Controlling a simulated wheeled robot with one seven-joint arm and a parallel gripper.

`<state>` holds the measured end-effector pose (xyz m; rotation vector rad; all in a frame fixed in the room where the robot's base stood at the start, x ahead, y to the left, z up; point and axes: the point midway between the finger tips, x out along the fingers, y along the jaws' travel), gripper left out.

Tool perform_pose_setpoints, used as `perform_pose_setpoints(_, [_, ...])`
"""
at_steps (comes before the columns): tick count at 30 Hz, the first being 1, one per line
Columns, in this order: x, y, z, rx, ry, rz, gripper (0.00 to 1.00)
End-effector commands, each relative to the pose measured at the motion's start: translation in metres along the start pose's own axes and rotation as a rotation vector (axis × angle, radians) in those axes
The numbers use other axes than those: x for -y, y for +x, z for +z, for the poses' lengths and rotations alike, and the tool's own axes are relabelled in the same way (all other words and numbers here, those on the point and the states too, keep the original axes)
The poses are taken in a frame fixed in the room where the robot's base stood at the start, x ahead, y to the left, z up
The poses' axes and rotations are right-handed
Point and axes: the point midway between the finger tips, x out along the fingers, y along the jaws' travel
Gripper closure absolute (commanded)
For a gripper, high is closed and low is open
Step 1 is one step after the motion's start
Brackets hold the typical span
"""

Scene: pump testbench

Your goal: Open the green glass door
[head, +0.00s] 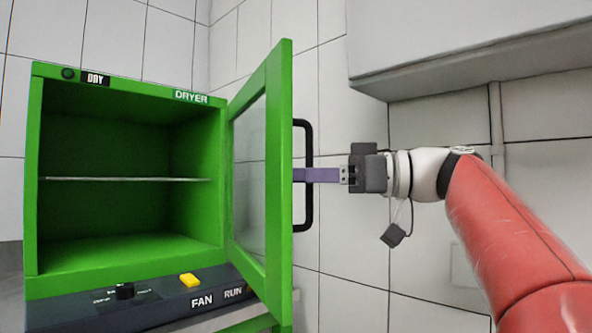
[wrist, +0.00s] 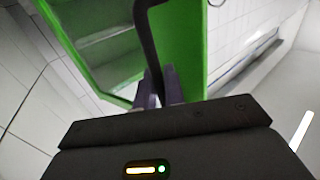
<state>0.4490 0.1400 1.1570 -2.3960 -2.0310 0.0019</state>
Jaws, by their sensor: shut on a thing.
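The green glass door (head: 272,120) of the dryer stands swung open, its hinge edge on the cabinet's right side. A black bar handle (head: 309,205) is fixed to the door's outer face. My gripper (head: 302,175) reaches in from the right, and its purple fingers are shut on the handle's upright bar. In the wrist view, the dark handle (wrist: 147,40) runs down between the two finger tips (wrist: 159,88), with the green door (wrist: 193,50) behind it. The exact finger contact is partly hidden.
The green dryer cabinet (head: 50,210) is open at the front, with one thin shelf (head: 125,179) and nothing on it. A pale overhead box (head: 470,40) hangs above my arm.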

Motion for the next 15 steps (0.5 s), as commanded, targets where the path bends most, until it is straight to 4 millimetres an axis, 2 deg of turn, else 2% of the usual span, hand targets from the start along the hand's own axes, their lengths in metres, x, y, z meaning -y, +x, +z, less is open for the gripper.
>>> perform_pose_setpoints(6, [-0.0074, -0.0061, -0.0004, 0.000, 0.001, 0.002, 1.00])
perform_pose_setpoints(15, [-0.0083, -0.0067, -0.0003, -0.001, 0.001, 0.002, 1.00])
